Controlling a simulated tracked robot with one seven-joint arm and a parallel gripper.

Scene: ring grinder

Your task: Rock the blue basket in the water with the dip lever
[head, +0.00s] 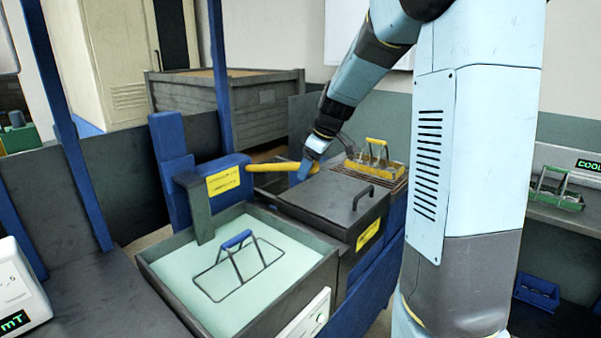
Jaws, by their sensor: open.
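The blue-handled basket (237,240) sits in the pale green water of the open tank (327,272). Its blue grip and thin dark frame stand above the surface, and its lower part is hidden under the water. The dip lever (270,167) is a yellow bar reaching right from a blue housing (173,175) behind the tank. My gripper (306,170) is at the lever's right end, pointing down, with its jaws open. The fingers are small here, and I cannot tell whether they touch the bar.
A dark lidded tank (325,203) with a black handle stands right of the open tank. Behind it, a yellow-handled basket (375,158) stands on a rack. A green-handled basket (556,190) sits on the right shelf. A blue post (66,120) rises at left.

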